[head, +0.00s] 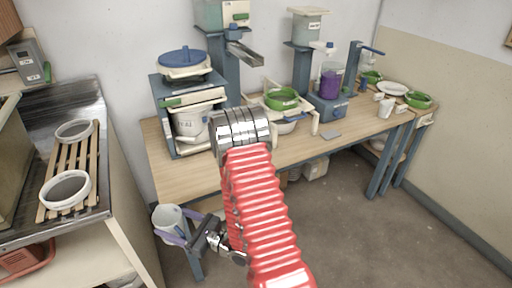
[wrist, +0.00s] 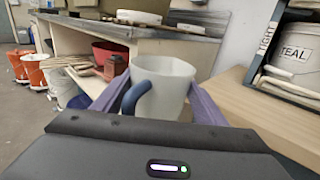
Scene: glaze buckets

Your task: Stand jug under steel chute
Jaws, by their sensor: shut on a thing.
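The jug, a white cup-like vessel with a blue handle, is in the head view (head: 169,216) at the lower left, roughly upright below the table's front edge. It also fills the middle of the wrist view (wrist: 168,88), its handle toward the left. My gripper (head: 180,236) is shut on the jug, with a purple finger on each side of it. The steel chute (head: 245,53) slopes down to the right from a hopper on a blue column at the back of the table. The jug is well below and to the left of the chute. My red arm hides part of the table under it.
A wooden table (head: 308,152) carries a blue rack (head: 158,112) with a white labelled bucket (head: 190,123), a green-rimmed bowl (head: 282,99) and a purple-filled container (head: 330,82). A steel counter with a slatted rack (head: 68,172) stands left. The floor at right is clear.

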